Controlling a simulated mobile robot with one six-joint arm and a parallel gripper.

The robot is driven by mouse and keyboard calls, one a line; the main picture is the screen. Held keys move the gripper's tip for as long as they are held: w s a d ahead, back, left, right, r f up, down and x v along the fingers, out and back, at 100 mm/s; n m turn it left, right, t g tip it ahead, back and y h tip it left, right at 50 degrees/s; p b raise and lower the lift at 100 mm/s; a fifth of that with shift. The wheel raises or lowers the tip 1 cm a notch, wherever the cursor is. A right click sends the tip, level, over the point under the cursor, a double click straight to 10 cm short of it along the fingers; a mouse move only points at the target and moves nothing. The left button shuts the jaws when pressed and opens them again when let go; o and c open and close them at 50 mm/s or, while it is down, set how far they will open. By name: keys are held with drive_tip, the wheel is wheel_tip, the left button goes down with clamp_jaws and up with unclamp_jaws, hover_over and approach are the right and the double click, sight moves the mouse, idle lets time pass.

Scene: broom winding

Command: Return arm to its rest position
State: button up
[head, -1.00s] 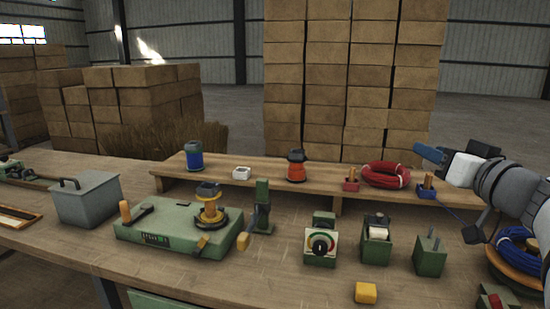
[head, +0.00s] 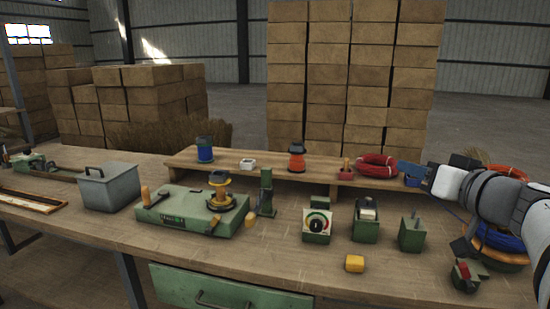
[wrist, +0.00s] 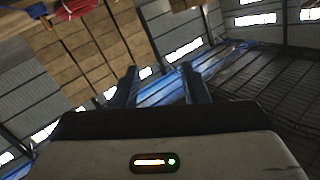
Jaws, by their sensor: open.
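The fingers point toward the hall's far walls and windows, away from the bench.
The wooden workbench (head: 285,255) carries a green winding machine (head: 185,215), a grey box (head: 108,186), a dial box (head: 317,225), a yellow block (head: 354,263) and a red coil (head: 376,166). Blue wire (head: 500,239) lies under my arm. Stacked bales (head: 350,80) stand behind.

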drive_tip(key=s+a+f+g+p, duration=0.3)
drive_tip(key=a+g+p, duration=0.2)
drive_tip(key=a, duration=0.1)
drive_tip(key=s+a+f+g+p, duration=0.4)
drive_tip(key=a, duration=0.2)
drive_tip(key=s+f+g+h+p, duration=0.2)
drive_tip(key=s+g+h+p, duration=0.2)
drive_tip(key=s+p, duration=0.3)
drive_tip(key=shift+s+d+f+h, duration=0.2)
drive_tip(key=shift+s+d+h, duration=0.15)
drive_tip(key=shift+s, duration=0.3)
